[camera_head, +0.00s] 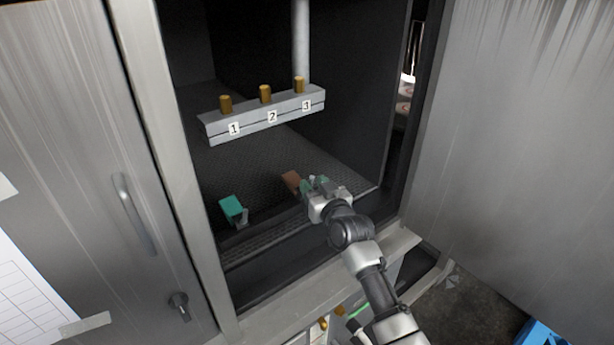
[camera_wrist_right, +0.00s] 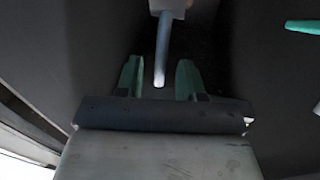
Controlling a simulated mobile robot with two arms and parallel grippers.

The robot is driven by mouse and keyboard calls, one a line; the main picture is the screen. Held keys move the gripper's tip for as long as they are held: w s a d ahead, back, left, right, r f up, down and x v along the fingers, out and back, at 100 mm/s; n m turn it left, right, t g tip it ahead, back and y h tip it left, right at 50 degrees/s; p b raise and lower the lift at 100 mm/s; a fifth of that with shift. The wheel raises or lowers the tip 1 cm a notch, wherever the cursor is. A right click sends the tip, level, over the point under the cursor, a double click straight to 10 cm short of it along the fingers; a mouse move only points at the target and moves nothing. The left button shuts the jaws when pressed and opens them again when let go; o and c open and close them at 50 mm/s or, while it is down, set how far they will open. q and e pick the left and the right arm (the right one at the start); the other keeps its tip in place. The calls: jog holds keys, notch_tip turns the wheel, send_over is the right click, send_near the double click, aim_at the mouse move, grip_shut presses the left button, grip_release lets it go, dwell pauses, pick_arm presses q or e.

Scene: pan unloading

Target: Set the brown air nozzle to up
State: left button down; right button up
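The brown air nozzle (camera_head: 290,181) is a small brown block low in the open cabinet, partly hidden by my right gripper. My right gripper (camera_head: 314,185) is just right of it, with green fingertips. In the right wrist view the two green fingers (camera_wrist_right: 159,80) stand apart. A light grey bent lever (camera_wrist_right: 163,45) reaches down between them, with gaps on both sides. It hangs from a pale block (camera_wrist_right: 169,6); the brown body cannot be made out there. I cannot tell which way the nozzle points. My left gripper is not in view.
A teal nozzle (camera_head: 231,208) with a grey lever sits left of the brown one. Above is a grey bar (camera_head: 252,122) labelled 1, 2, 3 with brass knobs. A cabinet sill (camera_head: 300,295) lies below.

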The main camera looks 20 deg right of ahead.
aim_at(299, 178)
jog(key=shift+w+a, duration=0.15)
jog(key=shift+w, duration=0.8)
jog(key=shift+w+a, duration=0.15)
jog(key=shift+w, duration=0.75)
jog(key=shift+c, duration=0.3)
grip_shut()
